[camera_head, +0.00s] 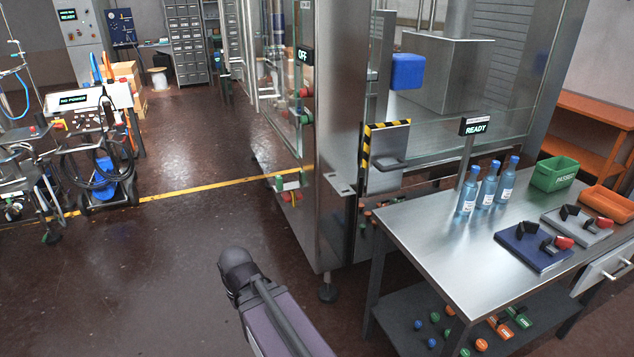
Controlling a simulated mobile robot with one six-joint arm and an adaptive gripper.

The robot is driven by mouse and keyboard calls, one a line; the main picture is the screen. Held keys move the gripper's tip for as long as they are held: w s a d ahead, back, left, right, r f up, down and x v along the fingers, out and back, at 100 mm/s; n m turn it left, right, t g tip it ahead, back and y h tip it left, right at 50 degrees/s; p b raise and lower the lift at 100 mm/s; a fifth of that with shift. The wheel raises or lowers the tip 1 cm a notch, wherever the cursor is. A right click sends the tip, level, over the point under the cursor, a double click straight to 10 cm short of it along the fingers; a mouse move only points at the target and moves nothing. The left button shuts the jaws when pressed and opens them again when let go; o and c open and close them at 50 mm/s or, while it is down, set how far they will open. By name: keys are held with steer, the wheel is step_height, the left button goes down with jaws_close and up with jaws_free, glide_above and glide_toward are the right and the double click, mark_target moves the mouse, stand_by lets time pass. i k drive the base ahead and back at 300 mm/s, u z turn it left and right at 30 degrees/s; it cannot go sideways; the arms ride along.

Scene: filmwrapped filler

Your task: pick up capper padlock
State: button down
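I cannot tell for certain which item is the capper padlock. Several small orange and green blocks with pale labels (505,331), possibly padlocks, lie on the lower shelf under the steel table. They are too small to read. Small blue and green round pieces (433,343) lie to their left on the same shelf. My arm shows at the bottom centre, left of the table and apart from it. My gripper's fingers are not visible, and no held object shows.
The steel table (430,228) bears blue bottles (488,190), a green bin (553,174), an orange tray (606,204), and blue (517,256) and grey pads with black and red parts. A glass-walled machine stands behind. Brown floor (150,270) is open at left, crossed by a yellow line.

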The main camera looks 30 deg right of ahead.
mark_target(279, 181)
steer(key=z, duration=0.7)
steer(key=k, duration=0.95)
steer(key=u, duration=0.1)
steer(key=i, duration=0.75)
steer(key=z, duration=0.05)
